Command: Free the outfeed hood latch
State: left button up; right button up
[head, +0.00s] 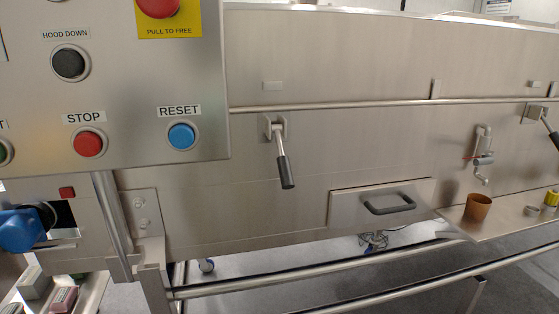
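A hood latch (281,152) with a metal pivot and a dark grip is mounted on the steel tunnel side below the long horizontal rail. Its handle hangs down, tilted slightly to the right. A second latch (543,118) of similar look is at the right edge, its handle slanting down to the right and partly cut off by the frame. No label tells which one is the outfeed latch. Neither of my grippers shows in the head view.
A control panel (120,130) juts out at upper left with STOP, RESET and HOOD DOWN buttons. A drawer (340,207) has a dark handle. A side shelf (510,219) holds a brown cup (478,207). A blue rounded part (18,230) is at lower left. Rails run below.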

aim_at(285, 176)
jog(key=u, duration=1.75)
jog(key=i, duration=0.8)
jog(key=z, duration=1.9)
